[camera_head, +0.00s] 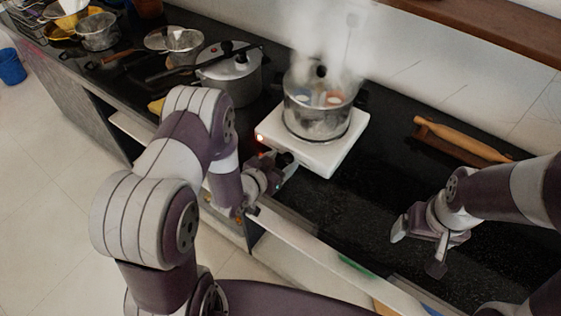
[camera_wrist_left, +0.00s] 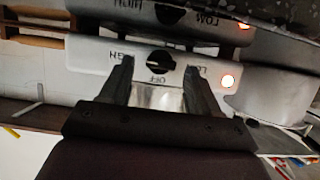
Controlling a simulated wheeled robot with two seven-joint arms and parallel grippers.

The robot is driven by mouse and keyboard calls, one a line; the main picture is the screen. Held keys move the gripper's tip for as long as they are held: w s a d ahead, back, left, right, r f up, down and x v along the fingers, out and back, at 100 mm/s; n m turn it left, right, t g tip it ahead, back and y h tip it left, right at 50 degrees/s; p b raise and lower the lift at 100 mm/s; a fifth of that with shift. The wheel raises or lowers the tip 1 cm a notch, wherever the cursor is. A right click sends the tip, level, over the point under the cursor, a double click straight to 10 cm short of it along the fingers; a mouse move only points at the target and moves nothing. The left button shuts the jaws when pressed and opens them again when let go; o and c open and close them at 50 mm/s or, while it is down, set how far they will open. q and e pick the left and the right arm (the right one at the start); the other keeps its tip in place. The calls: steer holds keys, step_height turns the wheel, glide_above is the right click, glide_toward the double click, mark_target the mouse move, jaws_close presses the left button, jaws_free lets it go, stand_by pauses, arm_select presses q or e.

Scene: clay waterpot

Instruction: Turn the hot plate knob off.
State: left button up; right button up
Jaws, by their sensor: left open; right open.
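The white hot plate (camera_head: 313,160) stands on the dark counter with a steaming clear pot (camera_head: 318,107) on top. Its red indicator light (camera_head: 261,137) is lit and shows in the left wrist view too. That view, upside down, shows the black knob (camera_wrist_left: 160,63) on the front face, with OFF, LOW and HIGH marks around it. My left gripper (camera_head: 289,165) is open at the hot plate's front. Its fingers straddle the knob in the wrist view; I cannot tell whether they touch it. My right gripper (camera_head: 419,250) is open and empty over the counter at the right.
A lidded pressure cooker (camera_head: 231,75) stands left of the hot plate. A rolling pin (camera_head: 462,139) lies on a board to the right. More pans and pots fill the far left counter. The dark counter (camera_head: 350,205) between hot plate and right gripper is clear.

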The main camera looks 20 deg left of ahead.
arm_select(q)
steer(key=shift+w, duration=0.1)
steer(key=c, duration=1.1)
steer(key=shift+o, duration=0.3)
steer(key=shift+a+n+g+h, duration=0.3)
steer(key=shift+n+h, duration=0.4)
steer(key=shift+n, duration=0.3)
steer(key=shift+w+a+f+n+h+p, duration=0.1)
steer(key=shift+n+h+p, duration=0.05)
steer(key=shift+n+h, duration=0.4)
steer(key=shift+w+a+f+n+h+p, duration=0.15)
steer(key=shift+n+h, duration=0.2)
steer(key=shift+n, duration=0.4)
steer(key=shift+s+d+r, duration=0.1)
